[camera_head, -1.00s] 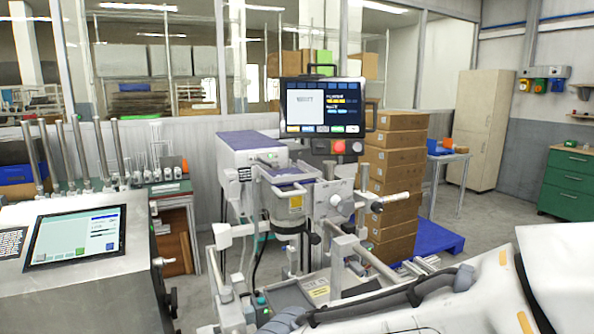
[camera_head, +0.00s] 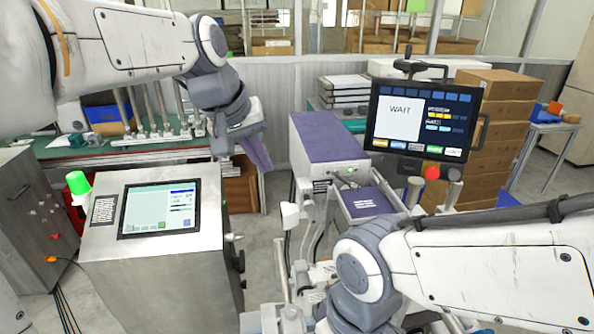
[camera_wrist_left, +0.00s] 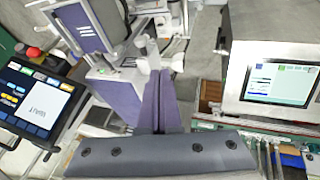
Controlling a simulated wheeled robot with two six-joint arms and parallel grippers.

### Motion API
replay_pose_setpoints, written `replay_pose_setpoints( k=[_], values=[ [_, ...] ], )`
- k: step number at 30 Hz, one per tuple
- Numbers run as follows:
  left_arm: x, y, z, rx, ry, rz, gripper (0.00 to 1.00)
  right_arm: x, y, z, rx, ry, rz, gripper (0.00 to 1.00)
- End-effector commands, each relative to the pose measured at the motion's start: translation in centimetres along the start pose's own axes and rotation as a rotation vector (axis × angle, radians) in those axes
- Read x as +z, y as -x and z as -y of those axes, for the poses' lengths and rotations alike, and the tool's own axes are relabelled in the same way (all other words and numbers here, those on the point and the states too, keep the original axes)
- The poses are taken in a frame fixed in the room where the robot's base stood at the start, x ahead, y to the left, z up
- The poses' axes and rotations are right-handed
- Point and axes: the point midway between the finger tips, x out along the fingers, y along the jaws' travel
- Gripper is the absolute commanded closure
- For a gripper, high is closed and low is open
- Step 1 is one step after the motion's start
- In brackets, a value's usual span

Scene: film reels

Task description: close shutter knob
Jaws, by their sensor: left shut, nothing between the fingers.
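My left gripper (camera_head: 257,150) hangs from the arm at the upper left, its purple fingers pointing down and to the right. In the left wrist view its two long fingers (camera_wrist_left: 160,101) are pressed together with nothing between them. Dark knobs (camera_head: 239,262) are on the right side of the steel console (camera_head: 190,262), below and apart from the left gripper. I cannot tell which one is the shutter knob. The purple-topped machine (camera_head: 327,145) stands right of the left gripper. My right arm crosses the lower right; its gripper is not visible.
A monitor (camera_head: 420,122) reading "WAIT" stands above the machine, with red and black buttons below. The console has a touchscreen (camera_head: 158,208) and a green lamp (camera_head: 78,183). Stacked boxes (camera_head: 497,135) stand at the right. A narrow floor gap lies between console and machine.

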Motion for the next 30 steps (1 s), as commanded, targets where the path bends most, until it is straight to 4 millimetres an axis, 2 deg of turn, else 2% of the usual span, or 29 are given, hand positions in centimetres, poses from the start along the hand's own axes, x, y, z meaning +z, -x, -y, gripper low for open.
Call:
replay_pose_setpoints(
  k=[14, 21, 30],
  values=[
    [0.3, -9.5, -0.4, 0.0, -0.008, 0.009, 1.0, -0.1, 2.4, 0.2, 0.0, 0.004, 0.0, 0.5],
    [0.8, -11.8, -2.4, 0.001, -0.008, 0.005, 1.0, -0.2, 4.0, 0.3, 0.0, 0.007, 0.0, 0.5],
    [1.0, -12.5, -2.6, 0.001, -0.006, 0.001, 1.0, -0.2, 4.1, 0.3, 0.0, 0.008, 0.0, 0.5]
  ],
)
